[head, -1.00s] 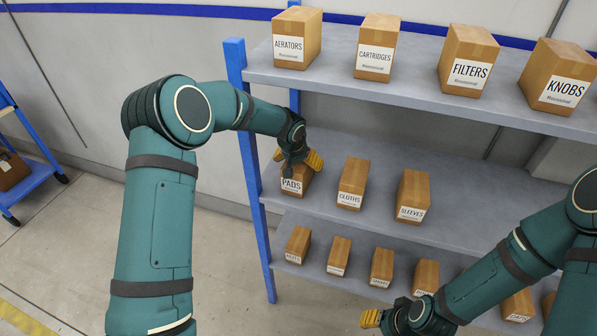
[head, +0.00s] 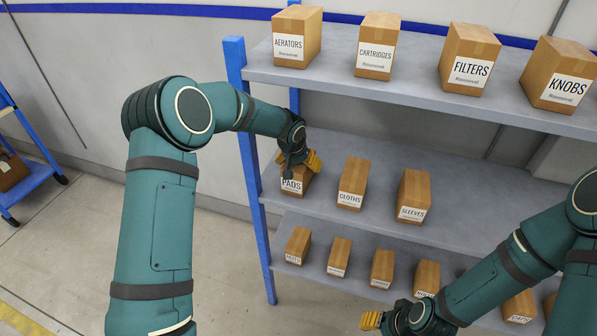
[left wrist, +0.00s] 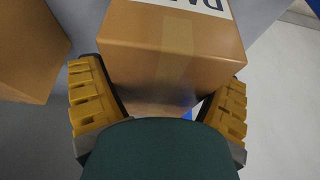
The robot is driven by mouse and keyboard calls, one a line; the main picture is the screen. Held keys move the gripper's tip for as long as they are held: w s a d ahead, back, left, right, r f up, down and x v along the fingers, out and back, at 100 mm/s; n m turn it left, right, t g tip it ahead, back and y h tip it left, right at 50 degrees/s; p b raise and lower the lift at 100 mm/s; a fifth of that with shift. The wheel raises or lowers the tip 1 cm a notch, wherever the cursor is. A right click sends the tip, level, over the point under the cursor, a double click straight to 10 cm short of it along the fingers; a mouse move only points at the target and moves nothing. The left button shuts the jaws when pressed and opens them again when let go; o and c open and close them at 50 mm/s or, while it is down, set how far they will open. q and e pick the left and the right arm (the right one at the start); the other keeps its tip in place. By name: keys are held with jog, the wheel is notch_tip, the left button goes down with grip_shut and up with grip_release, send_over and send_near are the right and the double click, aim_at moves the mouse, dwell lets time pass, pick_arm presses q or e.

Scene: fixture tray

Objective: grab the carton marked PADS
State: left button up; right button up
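The PADS carton (head: 295,182) is a brown box with a white label. It stands at the left end of the middle shelf. My left gripper (head: 297,160) is over its top, with its yellow fingers spread to either side. In the left wrist view the carton (left wrist: 172,45) lies between the two fingers (left wrist: 160,100), close to both; firm contact cannot be made out. The label is upside down and partly cut off there.
The CLOTHS (head: 352,184) and SLEEVES (head: 413,196) cartons stand to the right on the same shelf. Larger cartons, such as AERATORS (head: 297,38), stand on the upper shelf (head: 330,80). A blue post (head: 252,165) is close on the left. Small cartons fill the bottom shelf.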

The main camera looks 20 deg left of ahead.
pick_arm(q)
jog(key=c, duration=0.7)
jog(key=shift+c, duration=0.2)
jog(key=shift+r, duration=0.1)
